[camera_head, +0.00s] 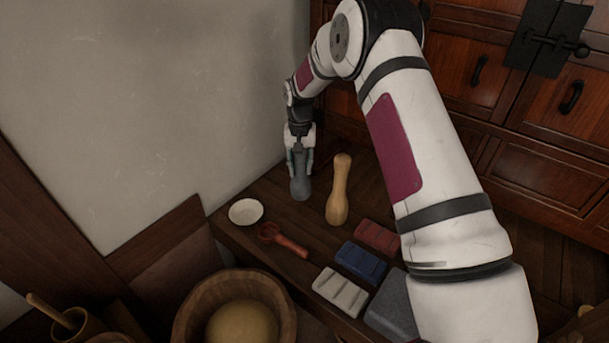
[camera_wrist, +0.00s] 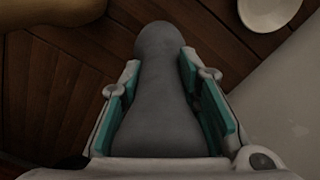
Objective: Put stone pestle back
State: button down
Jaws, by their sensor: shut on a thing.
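The stone pestle (camera_head: 300,188) is grey, with a thick rounded lower end. It is upright between the fingers of my gripper (camera_head: 300,160), near the wall at the back of the low dark wooden table. In the wrist view the pestle (camera_wrist: 160,95) fills the space between the teal pads of my gripper (camera_wrist: 165,100), which is shut on it. Its upper part is hidden by the fingers in the head view. I cannot tell whether its lower end touches the table.
A white bowl (camera_head: 246,211) and a red scoop (camera_head: 283,240) lie in front. A wooden tub (camera_head: 193,306) is front left; a cabinet (camera_head: 530,150) stands behind.

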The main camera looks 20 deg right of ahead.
aim_at(300, 173)
jog(key=shift+w, duration=0.35)
jog(key=shift+f+b, duration=0.8)
jog(key=shift+f, duration=1)
jog(key=c, duration=1.2)
grip_release()
jog(key=shift+s, duration=0.1)
